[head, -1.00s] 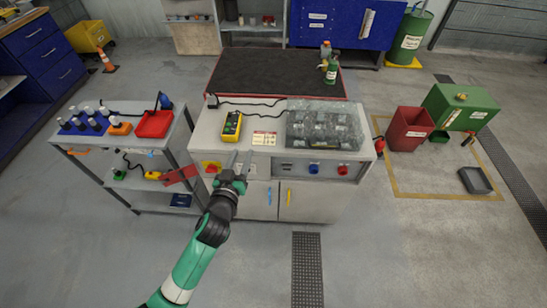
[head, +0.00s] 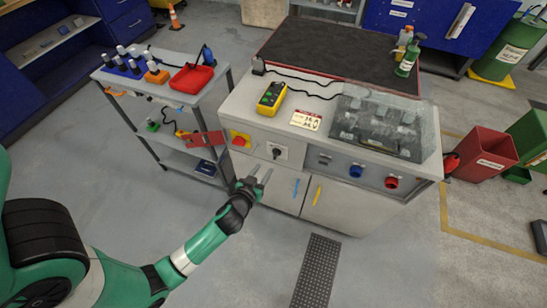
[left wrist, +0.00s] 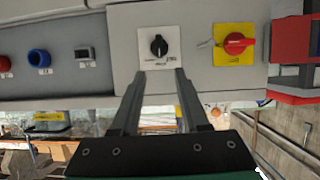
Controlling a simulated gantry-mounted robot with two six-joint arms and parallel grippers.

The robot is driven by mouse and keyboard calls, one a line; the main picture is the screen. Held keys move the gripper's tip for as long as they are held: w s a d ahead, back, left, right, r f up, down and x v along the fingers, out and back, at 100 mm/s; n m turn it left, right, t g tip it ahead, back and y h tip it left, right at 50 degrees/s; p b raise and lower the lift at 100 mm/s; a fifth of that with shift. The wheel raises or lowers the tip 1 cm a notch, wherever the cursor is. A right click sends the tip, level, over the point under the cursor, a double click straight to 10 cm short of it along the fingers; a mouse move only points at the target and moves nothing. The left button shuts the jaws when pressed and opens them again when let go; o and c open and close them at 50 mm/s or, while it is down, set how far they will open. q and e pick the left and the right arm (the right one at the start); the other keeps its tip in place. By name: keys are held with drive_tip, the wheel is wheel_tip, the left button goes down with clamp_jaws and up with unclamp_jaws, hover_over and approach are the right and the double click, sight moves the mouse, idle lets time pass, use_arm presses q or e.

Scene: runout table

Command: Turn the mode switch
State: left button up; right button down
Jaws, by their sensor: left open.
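The mode switch (head: 277,152) is a black knob on a white square plate on the front of the grey cabinet. It also shows in the left wrist view (left wrist: 159,46), upside down relative to the head view, just beyond the fingertips. My left gripper (head: 262,176) is open and empty, in front of the cabinet and a little below and left of the switch in the head view. In the left wrist view its two fingers (left wrist: 158,75) point at the plate, with the knob between and ahead of them, apart from it. My right gripper is not in view.
A red rotary handle on a yellow plate (head: 240,139) is beside the switch. A blue knob (head: 356,171) and a red knob (head: 391,182) are farther right. A yellow pendant box (head: 272,98) lies on the cabinet top. A cart (head: 167,92) stands to the left.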

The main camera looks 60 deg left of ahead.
sight(274, 154)
use_arm(q)
drive_tip(key=b+x, duration=0.3)
drive_tip(key=x, duration=0.8)
drive_tip(key=shift+w+r, duration=0.1)
drive_tip(key=shift+r, duration=0.05)
drive_tip(key=shift+d, duration=0.1)
clamp_jaws()
